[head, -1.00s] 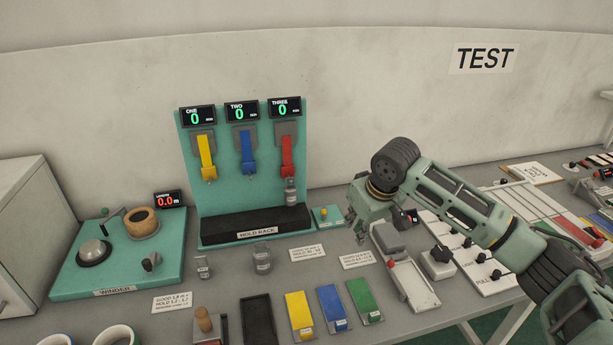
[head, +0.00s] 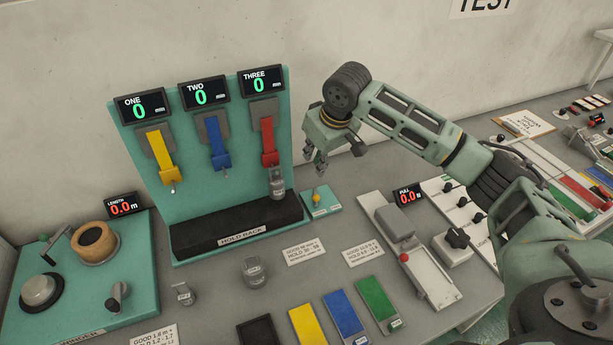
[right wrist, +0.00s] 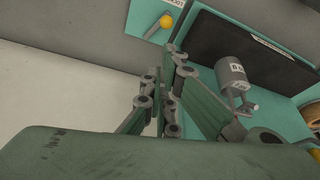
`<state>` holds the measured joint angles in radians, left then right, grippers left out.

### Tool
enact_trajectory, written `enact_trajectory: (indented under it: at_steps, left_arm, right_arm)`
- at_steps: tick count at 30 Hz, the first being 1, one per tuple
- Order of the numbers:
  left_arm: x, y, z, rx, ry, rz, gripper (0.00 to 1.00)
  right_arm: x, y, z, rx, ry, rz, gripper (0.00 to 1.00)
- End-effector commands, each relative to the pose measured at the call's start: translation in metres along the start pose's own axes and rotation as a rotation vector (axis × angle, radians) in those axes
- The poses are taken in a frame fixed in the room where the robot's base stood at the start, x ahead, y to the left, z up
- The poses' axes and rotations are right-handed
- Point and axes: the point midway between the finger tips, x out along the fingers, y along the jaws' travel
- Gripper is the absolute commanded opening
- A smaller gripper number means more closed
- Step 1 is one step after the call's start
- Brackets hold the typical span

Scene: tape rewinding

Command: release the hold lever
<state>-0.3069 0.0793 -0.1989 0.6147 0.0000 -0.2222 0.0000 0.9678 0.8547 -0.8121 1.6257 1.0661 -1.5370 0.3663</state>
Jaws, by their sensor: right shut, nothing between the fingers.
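The hold lever is a small lever with a yellow knob (head: 317,196) on a small teal plate (head: 328,208), right of the hold rack (head: 235,236). Its yellow knob also shows at the top of the right wrist view (right wrist: 166,20). My right gripper (head: 319,168) is shut and empty, pointing down above and behind the lever in the head view, apart from it. A grey weight (head: 277,184) hangs at the red strap (head: 268,143) of station three; it also shows in the right wrist view (right wrist: 232,75). My left gripper is out of view.
A yellow strap (head: 160,157) and a blue strap (head: 218,143) hang on the teal panel. The winder (head: 140,270) is at the left. A pull gauge slide (head: 432,285) stands at the right. Two loose weights (head: 255,271) (head: 183,293) stand in front of the rack.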

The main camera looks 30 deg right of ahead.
Motion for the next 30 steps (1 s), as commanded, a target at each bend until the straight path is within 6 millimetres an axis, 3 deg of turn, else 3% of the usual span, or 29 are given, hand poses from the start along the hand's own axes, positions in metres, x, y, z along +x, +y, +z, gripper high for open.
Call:
enact_trajectory:
  at_steps: [7, 15, 21, 30]
  left_arm:
    - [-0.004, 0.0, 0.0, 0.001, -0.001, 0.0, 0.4]
    - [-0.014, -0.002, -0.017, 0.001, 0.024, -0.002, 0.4]
    - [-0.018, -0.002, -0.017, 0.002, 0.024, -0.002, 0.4]
    - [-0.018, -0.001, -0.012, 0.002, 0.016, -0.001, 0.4]
  right_arm:
    - [0.015, 0.0, 0.0, 0.002, -0.004, -0.001, 0.0]
    - [0.064, -0.001, 0.0, 0.001, -0.003, -0.001, 0.0]
    - [0.091, -0.001, 0.0, 0.0, -0.002, -0.001, 0.0]
    - [0.101, 0.0, 0.0, -0.001, 0.0, 0.0, 0.0]
